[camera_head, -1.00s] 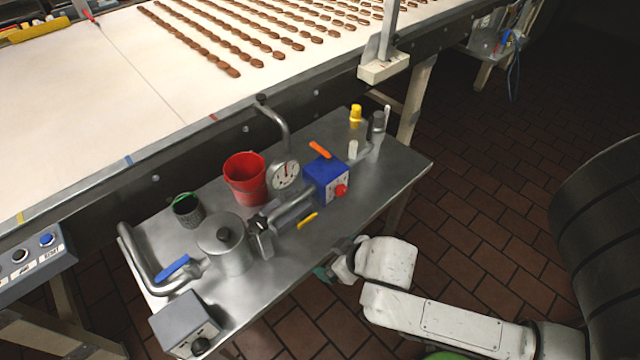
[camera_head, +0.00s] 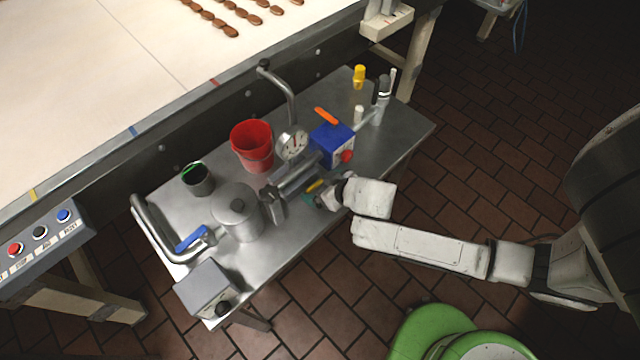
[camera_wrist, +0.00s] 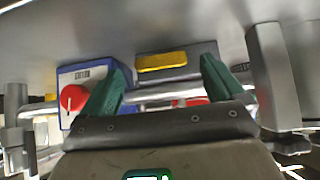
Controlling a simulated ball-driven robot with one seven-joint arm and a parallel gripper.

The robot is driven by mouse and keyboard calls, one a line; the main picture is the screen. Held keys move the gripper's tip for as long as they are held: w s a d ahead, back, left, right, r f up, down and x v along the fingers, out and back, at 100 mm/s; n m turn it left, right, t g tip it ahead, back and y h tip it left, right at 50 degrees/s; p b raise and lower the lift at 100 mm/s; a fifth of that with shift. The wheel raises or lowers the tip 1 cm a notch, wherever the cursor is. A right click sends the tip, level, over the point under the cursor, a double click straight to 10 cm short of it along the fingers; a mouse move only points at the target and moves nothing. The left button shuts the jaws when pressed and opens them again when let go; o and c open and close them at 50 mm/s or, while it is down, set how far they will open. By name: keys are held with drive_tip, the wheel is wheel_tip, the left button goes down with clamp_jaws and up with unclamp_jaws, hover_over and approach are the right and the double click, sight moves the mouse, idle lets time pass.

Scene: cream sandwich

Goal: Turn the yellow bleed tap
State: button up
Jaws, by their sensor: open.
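The yellow bleed tap (camera_head: 315,186) is a short yellow lever on the near side of the steel pipework, between the silver pump body and the blue box. In the wrist view the yellow tap (camera_wrist: 162,61) is a flat bar lying crosswise near the top middle. My gripper (camera_head: 311,199) is just beside the tap, on its near side. In the wrist view my gripper's (camera_wrist: 163,67) two green fingers are open, one on either side of the tap with gaps at both ends. I cannot tell the remaining depth between fingers and tap.
A blue box (camera_head: 331,145) with a red knob (camera_head: 347,157) stands right of the tap. A gauge (camera_head: 293,143), a red bucket (camera_head: 252,146) and a steel pot (camera_head: 236,212) stand to the left. The conveyor (camera_head: 150,60) runs behind.

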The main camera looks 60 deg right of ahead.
drive_tip(key=shift+x, duration=0.75)
drive_tip(key=c, duration=1)
